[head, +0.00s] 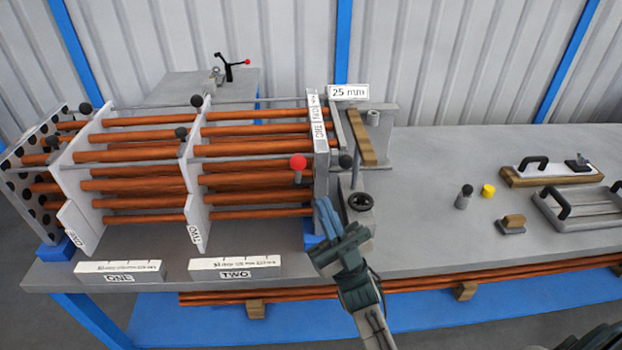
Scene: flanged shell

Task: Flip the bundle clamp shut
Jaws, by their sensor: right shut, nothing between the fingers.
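Copper-coloured tubes (255,150) run in a bundle through upright white plates marked ONE and TWO. A lever with a red ball knob (298,162) stands upright at the right end of the bundle, in front of the end plate (321,150). I cannot tell for certain that this lever is the bundle clamp. My right gripper (324,208) is shut and empty, just below and right of the red knob, apart from it in the picture. Its blue fingers overlap the foot of the end plate; contact cannot be told. My left gripper is not in view.
A black handwheel (360,202) is close right of my right gripper. White blocks (235,266) line the front edge. Handled plates (553,173) lie at the right.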

